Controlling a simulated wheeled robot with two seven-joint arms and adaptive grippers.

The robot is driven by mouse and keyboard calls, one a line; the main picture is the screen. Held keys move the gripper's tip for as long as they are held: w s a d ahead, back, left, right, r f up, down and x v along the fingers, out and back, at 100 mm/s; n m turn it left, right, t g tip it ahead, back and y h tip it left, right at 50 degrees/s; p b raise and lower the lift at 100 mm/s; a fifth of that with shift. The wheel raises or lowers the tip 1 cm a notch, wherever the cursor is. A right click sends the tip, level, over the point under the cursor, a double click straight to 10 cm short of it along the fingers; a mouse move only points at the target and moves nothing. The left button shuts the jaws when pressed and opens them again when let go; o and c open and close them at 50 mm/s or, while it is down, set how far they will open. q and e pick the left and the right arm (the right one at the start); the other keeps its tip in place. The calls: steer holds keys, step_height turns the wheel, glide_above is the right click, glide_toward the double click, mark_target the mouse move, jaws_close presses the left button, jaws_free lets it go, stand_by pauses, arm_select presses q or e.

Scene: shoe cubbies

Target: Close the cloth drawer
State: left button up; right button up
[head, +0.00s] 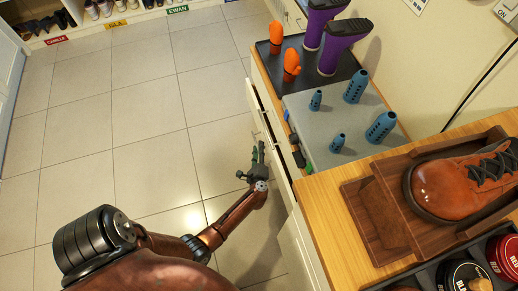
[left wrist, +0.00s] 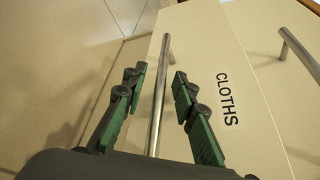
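The cloth drawer (left wrist: 205,50) has a cream front lettered "CLOTHS" and a straight metal bar handle (left wrist: 158,95), seen in the left wrist view. My left gripper (left wrist: 157,78) is open, its two green-padded fingers on either side of the handle, with gaps to the bar. In the head view my left gripper (head: 259,163) is beside the cabinet's cream fronts. A drawer front (head: 264,118) there stands out from the cabinet, with a narrow gap behind it. The head view does not show the lettering. My right gripper is out of view.
A second bar handle (left wrist: 300,52) is to the right in the left wrist view. Purple boots (head: 345,42), orange pieces and blue shoe trees (head: 381,127) stand on the counter. A brown shoe (head: 460,182) rests on a wooden stand. The tiled floor (head: 140,120) at left is clear.

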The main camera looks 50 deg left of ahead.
arm_select(q)
steer(key=shift+c, duration=0.3)
jaws_close()
stand_by(0.3)
